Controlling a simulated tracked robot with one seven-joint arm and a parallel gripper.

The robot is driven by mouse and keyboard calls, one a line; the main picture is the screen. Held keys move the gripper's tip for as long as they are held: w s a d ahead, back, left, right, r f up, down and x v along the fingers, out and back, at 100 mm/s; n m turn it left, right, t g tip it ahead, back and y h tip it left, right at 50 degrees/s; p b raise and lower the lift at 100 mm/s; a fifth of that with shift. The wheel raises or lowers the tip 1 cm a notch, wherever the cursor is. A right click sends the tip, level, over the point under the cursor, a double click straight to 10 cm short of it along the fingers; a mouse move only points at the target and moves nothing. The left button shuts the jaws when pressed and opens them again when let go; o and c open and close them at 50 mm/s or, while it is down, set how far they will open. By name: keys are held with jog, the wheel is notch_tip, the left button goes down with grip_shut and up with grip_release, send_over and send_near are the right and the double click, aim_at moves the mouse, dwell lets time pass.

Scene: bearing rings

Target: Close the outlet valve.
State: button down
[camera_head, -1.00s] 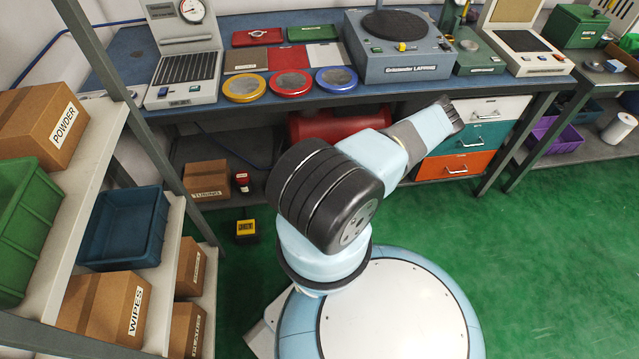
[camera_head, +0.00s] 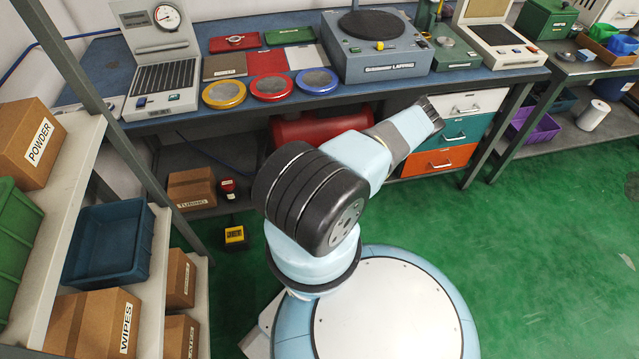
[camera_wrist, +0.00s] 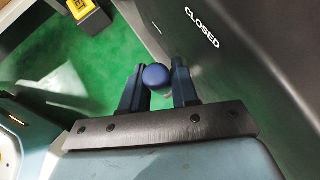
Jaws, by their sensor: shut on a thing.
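My gripper (camera_wrist: 158,88) shows in the wrist view with its two dark fingers on either side of a round blue knob (camera_wrist: 156,75). It is shut on the knob. What the knob is fixed to is hidden behind the fingers and palm. A dark grey panel (camera_wrist: 245,60) with the white word CLOSED (camera_wrist: 202,27) stands to the right of the fingers. The valve body cannot be made out. In the head view my arm reaches toward the bench drawers, and the knob and fingers are not visible there.
A yellow-topped box (camera_head: 235,236) stands on the green floor by a small red and black object (camera_head: 228,187) and a TUBING carton (camera_head: 192,190). A red cylinder (camera_head: 300,130) lies under the bench (camera_head: 330,101). A shelf rack is at left. Floor at right is clear.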

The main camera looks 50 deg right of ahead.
jog(key=shift+s, duration=0.2)
jog(key=c, duration=1.2)
grip_release()
jog(key=shift+d, duration=0.1)
jog(key=shift+v, duration=6.8)
